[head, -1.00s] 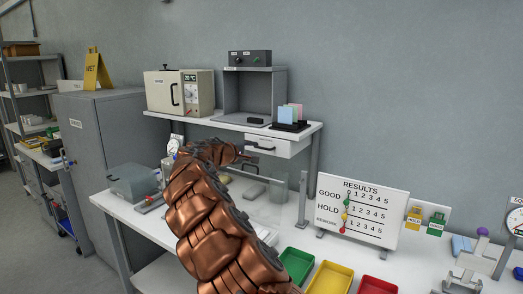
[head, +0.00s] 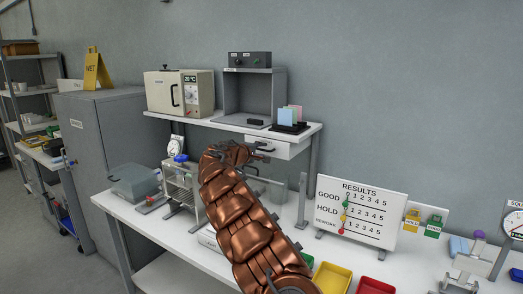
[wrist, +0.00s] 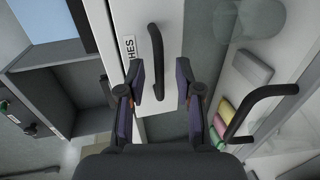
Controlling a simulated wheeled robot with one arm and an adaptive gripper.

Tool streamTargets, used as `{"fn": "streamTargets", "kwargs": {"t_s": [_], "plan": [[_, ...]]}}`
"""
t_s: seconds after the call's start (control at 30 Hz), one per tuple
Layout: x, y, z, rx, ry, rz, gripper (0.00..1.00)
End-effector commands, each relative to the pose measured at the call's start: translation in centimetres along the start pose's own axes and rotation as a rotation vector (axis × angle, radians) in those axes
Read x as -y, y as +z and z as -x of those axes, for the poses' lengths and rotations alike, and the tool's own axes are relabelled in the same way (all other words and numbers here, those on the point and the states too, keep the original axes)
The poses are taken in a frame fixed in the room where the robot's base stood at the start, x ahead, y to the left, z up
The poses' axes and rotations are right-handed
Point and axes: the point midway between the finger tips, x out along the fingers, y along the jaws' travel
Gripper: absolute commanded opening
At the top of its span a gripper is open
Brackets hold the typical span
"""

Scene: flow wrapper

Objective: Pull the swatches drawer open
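The swatches drawer (head: 292,148) is a white box under the raised shelf, at its right end. In the wrist view its white front (wrist: 128,18) carries a label of which "HES" shows, and a black bar handle (wrist: 156,62). My gripper (head: 264,150) is at the drawer front in the head view, partly hiding it. In the wrist view my gripper (wrist: 160,82) is open, its two dark pads apart. The handle's lower end lies ahead of the gap, nearer the left pad; I cannot tell whether they touch. The drawer looks shut.
A second black handle (wrist: 262,110) on a clear panel is close on the right in the wrist view, near coloured pieces (wrist: 222,115). The raised shelf (head: 222,124) is above. A results board (head: 360,210) and trays (head: 332,279) stand right of my arm.

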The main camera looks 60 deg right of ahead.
Motion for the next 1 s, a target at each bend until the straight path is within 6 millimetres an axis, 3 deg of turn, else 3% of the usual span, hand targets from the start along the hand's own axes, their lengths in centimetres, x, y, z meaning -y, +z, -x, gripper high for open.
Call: {"fn": "streamTargets", "kwargs": {"t_s": [0.5, 0.83, 1.0], "plan": [[-0.05, 0.11, -0.58, 0.002, 0.001, 0.000, 0.34], [-0.04, 0.11, -0.58, 0.002, 0.001, 0.000, 0.00], [-0.02, 0.11, -0.58, 0.002, 0.000, 0.000, 0.00]]}}
